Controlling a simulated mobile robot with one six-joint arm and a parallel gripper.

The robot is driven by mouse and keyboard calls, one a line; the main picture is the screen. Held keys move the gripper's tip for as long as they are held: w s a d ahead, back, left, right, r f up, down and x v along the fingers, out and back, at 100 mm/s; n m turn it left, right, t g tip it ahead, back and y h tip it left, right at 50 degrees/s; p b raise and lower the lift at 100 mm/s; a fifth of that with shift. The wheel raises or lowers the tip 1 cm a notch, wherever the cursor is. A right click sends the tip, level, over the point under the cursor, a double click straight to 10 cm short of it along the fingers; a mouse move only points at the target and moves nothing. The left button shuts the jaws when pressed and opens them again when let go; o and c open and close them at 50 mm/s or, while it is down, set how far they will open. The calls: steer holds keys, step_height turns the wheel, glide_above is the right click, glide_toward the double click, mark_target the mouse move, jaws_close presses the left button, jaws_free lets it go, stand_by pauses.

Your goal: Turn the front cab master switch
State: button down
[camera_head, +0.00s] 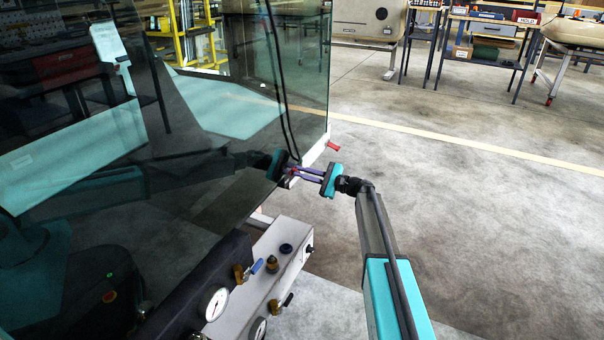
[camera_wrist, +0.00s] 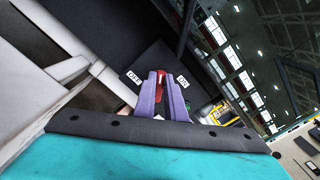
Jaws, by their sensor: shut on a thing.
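The red master switch (camera_wrist: 162,77) shows in the wrist view on a dark panel. A white OFF label (camera_wrist: 133,78) lies to its left and a white ON label (camera_wrist: 182,80) to its right. The red handle stands nearly upright in the picture, between the two labels. My gripper (camera_wrist: 163,88) has its two purple fingers shut on the handle, one on each side, hiding its lower part. In the head view my gripper (camera_head: 291,171) reaches left to the lower glass area of the cab, and the switch is too small to make out clearly there.
A grey valve panel (camera_head: 265,247) with gauges, brass valves and a blue-handled lever sits below my gripper. Large cab glass (camera_head: 200,90) fills the left. A red handle (camera_head: 333,147) juts from the cab corner. Open concrete floor (camera_head: 470,200) lies to the right.

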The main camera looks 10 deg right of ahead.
steer(key=shift+s+f+n+b, duration=0.15)
steer(key=shift+n+b, duration=0.65)
steer(key=shift+n, duration=0.9)
steer(key=shift+w+f+n+b, duration=0.15)
steer(key=shift+n+b, duration=0.65)
steer(key=shift+n, duration=0.9)
steer(key=shift+s+f+n+b, duration=0.15)
steer(key=shift+n+b, duration=0.65)
steer(key=shift+n, duration=0.9)
steer(key=c, duration=1.8)
jaws_free()
steer(key=shift+s, duration=0.1)
steer(key=p+v, duration=0.4)
steer(key=v, duration=0.9)
steer(key=shift+s+d, duration=0.1)
steer(key=shift+d, duration=0.2)
steer(key=shift+s+f, duration=0.1)
